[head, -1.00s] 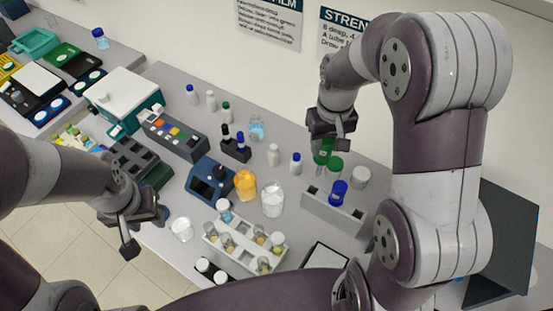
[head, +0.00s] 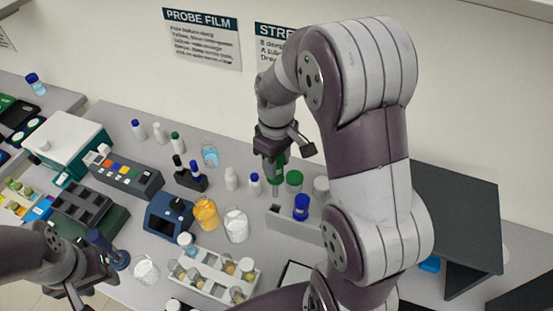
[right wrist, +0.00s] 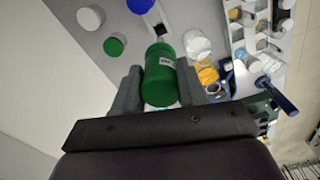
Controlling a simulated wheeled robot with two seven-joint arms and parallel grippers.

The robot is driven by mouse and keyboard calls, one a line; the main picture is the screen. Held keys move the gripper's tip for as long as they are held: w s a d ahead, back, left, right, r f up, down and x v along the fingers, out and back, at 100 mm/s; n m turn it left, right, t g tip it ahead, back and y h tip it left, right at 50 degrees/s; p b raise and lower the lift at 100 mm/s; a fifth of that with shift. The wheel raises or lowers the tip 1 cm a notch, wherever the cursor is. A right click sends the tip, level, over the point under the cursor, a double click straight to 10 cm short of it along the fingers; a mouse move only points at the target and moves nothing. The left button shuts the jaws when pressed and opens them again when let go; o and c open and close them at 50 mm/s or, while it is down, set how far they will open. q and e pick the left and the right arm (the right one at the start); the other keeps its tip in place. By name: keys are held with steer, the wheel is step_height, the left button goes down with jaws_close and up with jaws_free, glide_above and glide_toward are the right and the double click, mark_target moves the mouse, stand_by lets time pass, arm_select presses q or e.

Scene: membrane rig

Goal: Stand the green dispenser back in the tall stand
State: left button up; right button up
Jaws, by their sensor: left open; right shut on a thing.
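My right gripper (head: 274,158) is shut on the green dispenser (head: 277,174). In the right wrist view the dispenser (right wrist: 160,76) sits between the two fingers. In the head view it hangs roughly upright above the left end of the pale grey stand (head: 281,220), apart from it as far as I can tell. A blue-capped dispenser (head: 301,208) stands in that stand. A dark slot of the stand shows beyond the held dispenser in the right wrist view (right wrist: 160,29). My left gripper (head: 92,277) is open at the lower left, beside a dark blue handled object (head: 108,248).
A green-capped jar (head: 294,181) and a white-capped jar (head: 321,186) stand behind the stand. Beakers (head: 206,213) and a white vial rack (head: 213,277) lie further left. A dark platform (head: 455,215) is at right.

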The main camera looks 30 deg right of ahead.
steer(key=shift+r+p, duration=0.55)
steer(key=shift+p, duration=0.7)
steer(key=shift+f+p, duration=0.25)
steer(key=shift+p, duration=0.1)
steer(key=b, duration=0.5)
glide_above(277, 193)
step_height(277, 193, down, 6)
steer(key=shift+w+r, duration=0.1)
steer(key=shift+r, duration=0.15)
step_height(277, 193, down, 7)
steer(key=b, duration=0.5)
steer(key=shift+f, duration=0.45)
